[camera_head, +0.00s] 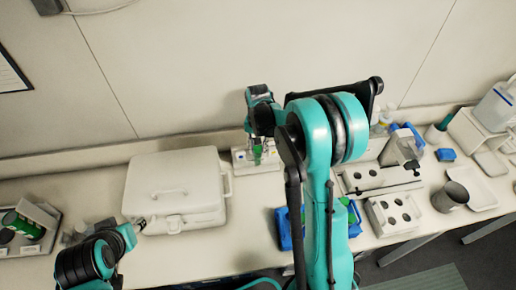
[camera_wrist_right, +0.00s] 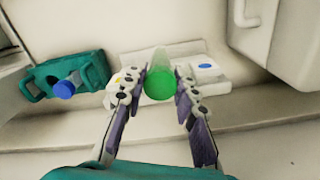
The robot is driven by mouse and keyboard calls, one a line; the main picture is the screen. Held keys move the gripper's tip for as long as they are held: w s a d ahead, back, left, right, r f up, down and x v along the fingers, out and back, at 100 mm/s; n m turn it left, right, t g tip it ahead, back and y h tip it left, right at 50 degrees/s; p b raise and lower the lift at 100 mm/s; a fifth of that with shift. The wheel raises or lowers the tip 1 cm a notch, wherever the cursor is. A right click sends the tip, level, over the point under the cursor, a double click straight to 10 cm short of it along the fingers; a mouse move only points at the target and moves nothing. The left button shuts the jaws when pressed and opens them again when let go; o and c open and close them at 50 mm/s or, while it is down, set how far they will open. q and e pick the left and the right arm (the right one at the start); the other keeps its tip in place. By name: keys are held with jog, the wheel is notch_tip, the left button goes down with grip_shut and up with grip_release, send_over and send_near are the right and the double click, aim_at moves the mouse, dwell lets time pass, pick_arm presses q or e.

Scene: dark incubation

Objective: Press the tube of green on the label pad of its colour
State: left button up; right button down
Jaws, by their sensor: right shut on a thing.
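My right gripper (camera_wrist_right: 160,90) is shut on the green tube (camera_wrist_right: 158,87), whose round green end faces the wrist camera between the two fingers. In the head view the right gripper (camera_head: 257,143) is at the back of the bench, with the green of the tube (camera_head: 257,155) just below it. The pale label board (camera_wrist_right: 200,58) lies behind the tube in the wrist view; a blue mark shows on it. No green pad can be made out, and I cannot tell whether the tube touches the board. My left gripper (camera_head: 138,226) is by the white case; its jaws are unclear.
A white case (camera_head: 176,187) stands left of the board. A teal holder with a blue-capped tube (camera_wrist_right: 65,88) is beside the board in the wrist view. A blue rack (camera_head: 284,231), hole blocks (camera_head: 392,215) and a dark cup (camera_head: 450,196) stand to the right. The wall is close behind.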

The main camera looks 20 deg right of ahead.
jog(key=shift+w+d, duration=0.1)
jog(key=shift+w, duration=0.35)
dwell(0.3)
dwell(0.6)
jog(key=s+a+b, duration=0.1)
jog(key=s, duration=0.5)
jog(key=shift+s+a, duration=0.4)
dwell(0.3)
jog(key=shift+r, duration=0.1)
dwell(0.3)
